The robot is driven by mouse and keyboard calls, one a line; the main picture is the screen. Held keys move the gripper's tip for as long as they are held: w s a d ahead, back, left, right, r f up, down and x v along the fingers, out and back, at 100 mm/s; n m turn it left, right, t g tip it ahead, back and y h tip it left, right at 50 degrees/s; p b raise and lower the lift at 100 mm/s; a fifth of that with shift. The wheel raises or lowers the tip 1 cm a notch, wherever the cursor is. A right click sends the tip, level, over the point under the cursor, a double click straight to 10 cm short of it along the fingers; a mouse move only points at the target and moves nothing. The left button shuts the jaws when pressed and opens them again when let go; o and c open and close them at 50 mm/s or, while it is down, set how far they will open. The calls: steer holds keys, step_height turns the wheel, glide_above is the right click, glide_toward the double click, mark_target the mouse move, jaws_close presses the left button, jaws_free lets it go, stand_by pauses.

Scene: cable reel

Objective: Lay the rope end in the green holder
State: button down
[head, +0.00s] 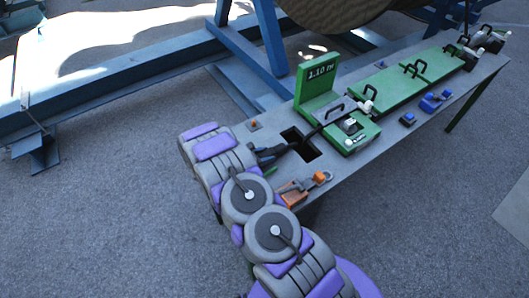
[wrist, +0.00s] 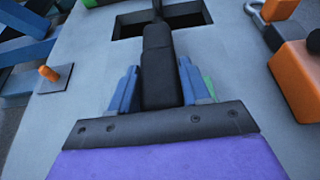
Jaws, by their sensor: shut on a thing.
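My gripper (head: 270,153) is shut on the black rope end (wrist: 160,65), with blue fingers on either side of it in the wrist view. The rope runs from the fingers across a square opening in the table toward the green unit (head: 318,88) with the "1.10 m" plate. A small green part (head: 270,171) shows beside my gripper in the head view, and a green sliver (wrist: 209,86) shows behind the right finger in the wrist view. Most of it is hidden, so I cannot tell whether it is the green holder. The rope's tip is hidden by my gripper.
The grey table (head: 232,134) has a square opening (head: 309,151) near my gripper. An orange tool (head: 292,194) lies to the right, and an orange peg (head: 253,125) stands to the left. A long green board (head: 390,82) and blue tools (head: 435,101) lie farther along.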

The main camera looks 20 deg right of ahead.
steer(key=shift+f, duration=0.2)
steer(key=shift+c, duration=2.3)
jaws_free()
steer(key=p+v, duration=0.2)
steer(key=v, duration=1.5)
steer(key=shift+a, duration=0.3)
